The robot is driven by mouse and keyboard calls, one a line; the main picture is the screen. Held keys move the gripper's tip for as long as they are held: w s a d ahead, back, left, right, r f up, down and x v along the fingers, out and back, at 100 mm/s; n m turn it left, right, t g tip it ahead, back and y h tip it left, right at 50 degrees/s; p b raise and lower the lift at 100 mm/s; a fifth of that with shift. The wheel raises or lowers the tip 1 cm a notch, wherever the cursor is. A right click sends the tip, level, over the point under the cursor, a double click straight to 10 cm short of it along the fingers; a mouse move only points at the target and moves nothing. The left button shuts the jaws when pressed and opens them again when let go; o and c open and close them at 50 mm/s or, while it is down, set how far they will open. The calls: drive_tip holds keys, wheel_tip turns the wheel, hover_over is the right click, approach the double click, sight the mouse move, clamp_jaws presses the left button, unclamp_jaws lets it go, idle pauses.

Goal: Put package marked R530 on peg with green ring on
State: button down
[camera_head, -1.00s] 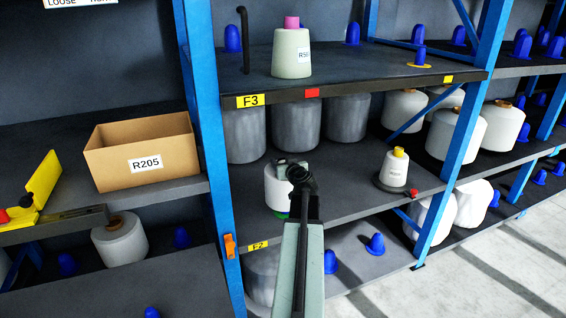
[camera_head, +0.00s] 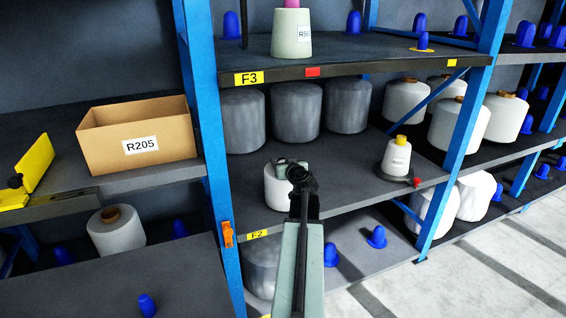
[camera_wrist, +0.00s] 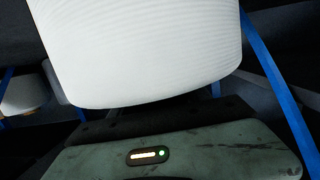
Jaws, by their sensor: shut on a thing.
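My gripper (camera_head: 292,170) is at the middle shelf, shut on a white yarn package (camera_head: 277,190). The package fills the top of the wrist view (camera_wrist: 145,50), upright with a slight tilt in the picture. No label shows on its visible side, so I cannot read its mark. Its underside is hidden in the head view, and I cannot tell whether it touches the shelf or a peg. No green ring is visible now.
A small cone with a yellow top (camera_head: 396,158) stands to the right on the same shelf (camera_head: 345,182). Grey packages (camera_head: 297,110) stand behind. A pink-topped cone (camera_head: 291,35) is on the shelf above. A blue upright (camera_head: 207,130) rises at the left.

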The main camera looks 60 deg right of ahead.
drive_tip(key=shift+f, duration=0.25)
idle(0.4)
drive_tip(key=shift+c, duration=2.2)
unclamp_jaws()
drive_tip(key=p+v, duration=0.1)
drive_tip(key=v, duration=0.7)
drive_tip(key=shift+r, duration=0.15)
